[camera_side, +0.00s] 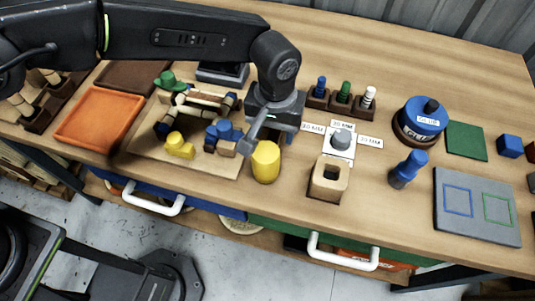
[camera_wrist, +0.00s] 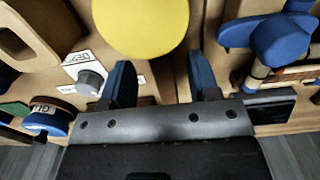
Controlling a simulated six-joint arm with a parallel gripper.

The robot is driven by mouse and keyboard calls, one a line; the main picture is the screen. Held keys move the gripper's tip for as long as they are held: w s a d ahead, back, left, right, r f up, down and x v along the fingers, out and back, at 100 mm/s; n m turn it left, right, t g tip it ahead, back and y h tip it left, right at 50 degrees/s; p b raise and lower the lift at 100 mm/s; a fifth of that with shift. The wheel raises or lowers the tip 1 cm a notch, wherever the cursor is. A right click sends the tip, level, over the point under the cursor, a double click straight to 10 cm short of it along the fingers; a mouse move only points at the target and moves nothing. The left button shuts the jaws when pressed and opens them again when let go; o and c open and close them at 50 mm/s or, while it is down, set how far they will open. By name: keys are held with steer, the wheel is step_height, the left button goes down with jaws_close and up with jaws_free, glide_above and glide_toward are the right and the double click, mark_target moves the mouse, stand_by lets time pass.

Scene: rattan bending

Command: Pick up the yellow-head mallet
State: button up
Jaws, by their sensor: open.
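The yellow head (camera_side: 265,163) of the mallet stands on the table as an upright cylinder, just right of the wooden board, in the side view. In the wrist view its round yellow face (camera_wrist: 140,22) fills the top middle, ahead of the fingertips. No handle shows in either view. My gripper (camera_side: 265,136) points down just above and behind the yellow head. In the wrist view my gripper (camera_wrist: 162,78) is open, with nothing between its blue-padded fingers. I cannot tell whether a finger touches the head.
Left is a wooden board (camera_side: 215,190) with blue, yellow and green fixtures and a rattan piece. An orange tray (camera_side: 98,118) lies farther left. Right are a square wooden holder (camera_side: 328,180), a grey button (camera_side: 341,138), a blue-topped tool (camera_side: 408,168) and a blue round container (camera_side: 421,118).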

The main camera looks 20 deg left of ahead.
steer(key=shift+f, duration=1.4)
steer(key=shift+c, duration=0.4)
steer(key=shift+r, duration=0.1)
jaws_close()
